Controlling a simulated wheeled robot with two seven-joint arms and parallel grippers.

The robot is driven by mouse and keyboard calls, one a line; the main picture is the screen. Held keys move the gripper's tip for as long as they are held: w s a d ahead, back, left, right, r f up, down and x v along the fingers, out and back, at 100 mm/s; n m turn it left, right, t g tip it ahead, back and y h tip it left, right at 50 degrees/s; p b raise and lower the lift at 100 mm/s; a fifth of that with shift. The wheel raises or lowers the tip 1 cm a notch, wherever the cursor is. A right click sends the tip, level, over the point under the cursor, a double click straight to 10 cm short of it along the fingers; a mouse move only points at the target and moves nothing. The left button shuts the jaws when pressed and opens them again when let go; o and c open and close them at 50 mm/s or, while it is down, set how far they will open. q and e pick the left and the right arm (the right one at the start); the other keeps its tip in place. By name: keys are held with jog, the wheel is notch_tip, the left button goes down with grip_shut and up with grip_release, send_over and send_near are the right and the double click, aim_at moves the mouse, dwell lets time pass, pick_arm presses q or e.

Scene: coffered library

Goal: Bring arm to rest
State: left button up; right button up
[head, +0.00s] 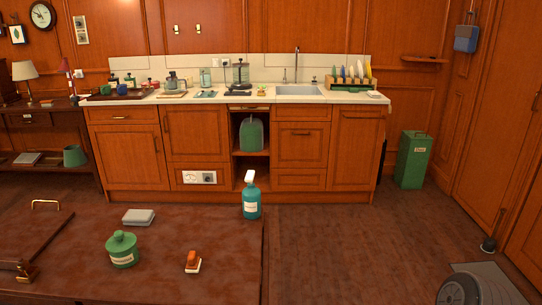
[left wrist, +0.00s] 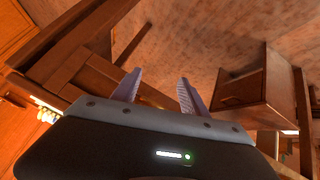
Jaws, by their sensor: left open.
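My left gripper (left wrist: 160,78) shows in the left wrist view with its two fingers apart and nothing between them. Beyond the fingers are wooden furniture and a reddish-brown floor, seen at a tilt. Neither gripper shows in the head view, so where the left one is relative to the table there cannot be told. My right gripper is in neither view.
A near table (head: 185,270) holds a green lidded jar (head: 122,250), an orange-handled stamp or brush (head: 192,262), a grey block (head: 139,217) and a teal spray bottle (head: 251,200). Wooden floor (head: 340,230) lies open before the counter (head: 305,98). A green bin (head: 413,160) stands right.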

pick_arm(q)
jog(key=s+d+f+g+h, duration=0.2)
jog(key=s+d+f+g, duration=0.2)
jog(key=s+d+f, duration=0.6)
jog(key=s+d+f+g+h, duration=0.1)
jog(key=s+d+f+g, duration=0.55)
jog(key=s, duration=0.55)
jog(key=w+d+f+m+t+b, duration=0.2)
jog(key=w+d+f+t+b, duration=0.15)
jog(key=f+b, duration=0.65)
notch_tip(320, 180, up, 21)
jog(key=p, duration=1.9)
jog(key=shift+a+g, duration=0.25)
jog(key=shift+g, duration=0.05)
jog(key=shift+w+f, duration=0.1)
